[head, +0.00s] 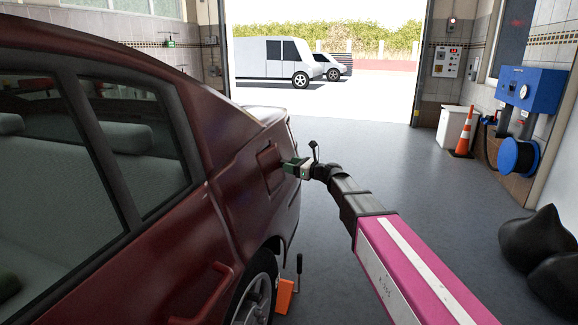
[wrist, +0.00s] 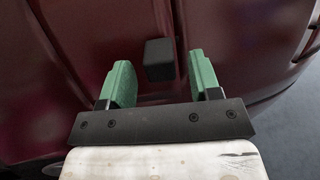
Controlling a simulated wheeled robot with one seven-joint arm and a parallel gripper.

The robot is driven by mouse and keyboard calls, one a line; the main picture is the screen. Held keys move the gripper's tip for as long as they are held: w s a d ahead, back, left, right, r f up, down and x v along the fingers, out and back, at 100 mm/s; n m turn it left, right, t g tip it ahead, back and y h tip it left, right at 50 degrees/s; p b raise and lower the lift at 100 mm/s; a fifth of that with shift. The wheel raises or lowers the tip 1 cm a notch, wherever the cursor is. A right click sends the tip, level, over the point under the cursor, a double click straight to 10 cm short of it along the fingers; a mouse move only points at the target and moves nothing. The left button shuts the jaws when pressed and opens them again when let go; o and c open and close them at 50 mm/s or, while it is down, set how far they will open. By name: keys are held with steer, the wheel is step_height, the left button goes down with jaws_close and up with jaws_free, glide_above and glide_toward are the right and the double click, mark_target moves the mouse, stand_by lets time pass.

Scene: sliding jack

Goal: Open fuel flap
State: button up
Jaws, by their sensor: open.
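The dark red car (head: 120,160) fills the left of the head view. Its fuel flap (head: 268,160) is on the rear side panel and looks closed; part of it is hidden behind my gripper (head: 287,167). In the wrist view my gripper (wrist: 159,62) is open, with two green fingers apart and pointing at the car's side. A small black block (wrist: 159,60) on the dark red panel shows in the gap between the fingers. Neither finger visibly touches the block, and I cannot tell how deep the fingers reach beside it.
An orange chock (head: 284,296) with an upright handle stands near the rear wheel (head: 258,300). The floor right of my arm is mostly clear. Dark sacks (head: 545,250), a cone (head: 465,135) and a blue wall unit (head: 530,90) line the right side.

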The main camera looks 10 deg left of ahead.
steer(key=shift+x, duration=0.8)
steer(key=shift+c, duration=0.3)
jaws_close()
steer(key=shift+s, duration=0.1)
steer(key=shift+d, duration=0.1)
